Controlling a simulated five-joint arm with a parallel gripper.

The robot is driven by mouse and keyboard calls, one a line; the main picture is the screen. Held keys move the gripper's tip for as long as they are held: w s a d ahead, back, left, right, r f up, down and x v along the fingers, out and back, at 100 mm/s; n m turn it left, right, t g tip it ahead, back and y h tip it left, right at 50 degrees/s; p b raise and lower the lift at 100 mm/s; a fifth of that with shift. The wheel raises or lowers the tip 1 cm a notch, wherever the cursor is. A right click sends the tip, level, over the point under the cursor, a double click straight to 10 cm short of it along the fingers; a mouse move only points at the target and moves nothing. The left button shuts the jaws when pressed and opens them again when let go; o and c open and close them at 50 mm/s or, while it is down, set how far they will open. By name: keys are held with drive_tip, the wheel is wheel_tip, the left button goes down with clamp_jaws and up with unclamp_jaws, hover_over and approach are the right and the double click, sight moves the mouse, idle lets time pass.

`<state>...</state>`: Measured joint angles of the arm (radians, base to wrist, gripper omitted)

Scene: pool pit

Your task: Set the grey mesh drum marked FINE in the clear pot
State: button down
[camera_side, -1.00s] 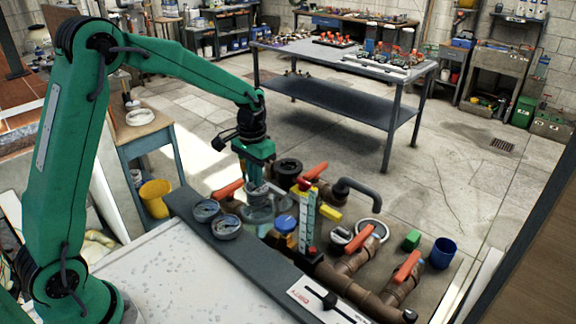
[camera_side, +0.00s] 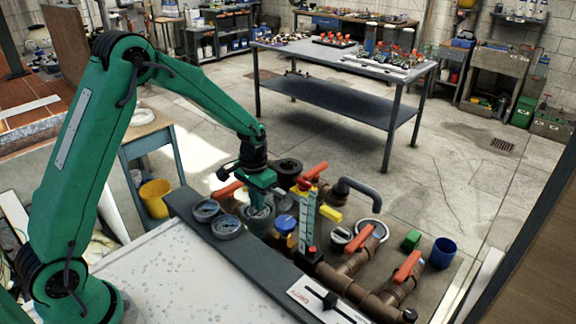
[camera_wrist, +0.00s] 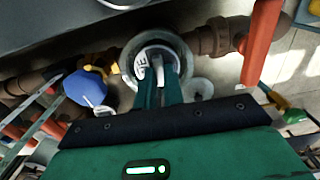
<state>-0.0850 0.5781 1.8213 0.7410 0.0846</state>
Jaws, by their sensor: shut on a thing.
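The grey drum (camera_wrist: 141,66) shows in the wrist view as a round top with a pale handle and partly hidden lettering ending in "NE". My gripper (camera_wrist: 159,77) is shut on its handle. The round grey rim of the clear pot (camera_wrist: 190,67) surrounds the drum in that view. In the side view my gripper (camera_side: 259,191) points down directly over the clear pot (camera_side: 260,222), close to its mouth. The drum looks to be at least partly inside the pot; whether it touches the bottom is hidden.
A blue cup (camera_side: 443,253) stands far right.

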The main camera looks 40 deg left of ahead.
drive_tip(key=shift+f, duration=0.75)
drive_tip(key=shift+f, duration=0.15)
drive_tip(key=c, duration=1.5)
unclamp_jaws()
wheel_tip(320, 180, up, 12)
drive_tip(key=shift+r, duration=0.2)
